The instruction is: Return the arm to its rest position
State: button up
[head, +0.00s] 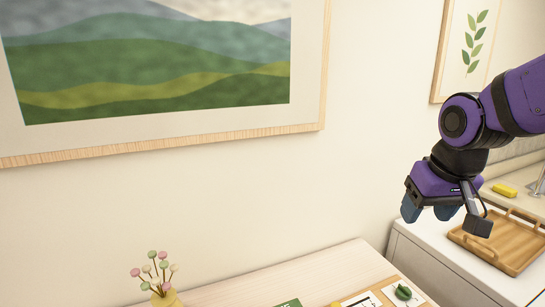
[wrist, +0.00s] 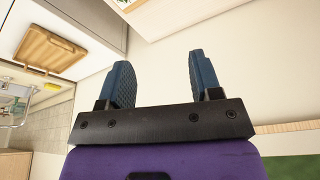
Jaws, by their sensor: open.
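My purple arm reaches in from the right edge of the head view. My gripper (head: 430,211) hangs in the air at the right, in front of the cream wall, above and left of the wooden tray. In the wrist view, my gripper (wrist: 158,80) shows two blue fingers set well apart. The gap between them is empty and the gripper is open.
A wooden tray (head: 509,256) lies on the white counter (head: 432,268); the tray also shows in the wrist view (wrist: 45,50). A yellow sponge-like block (head: 504,190) lies behind it. A light wooden table (head: 300,271) holds a vase (head: 166,298) and cards. Framed pictures hang on the wall.

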jog(key=s+d+r+t, duration=0.1)
jog(key=s+d+r, duration=0.2)
jog(key=s, duration=0.9)
jog(key=shift+d+r+t, duration=0.15)
jog(key=shift+r+t, duration=0.25)
jog(key=shift+r, duration=1.05)
jog(key=shift+s, duration=0.1)
dwell(1.1)
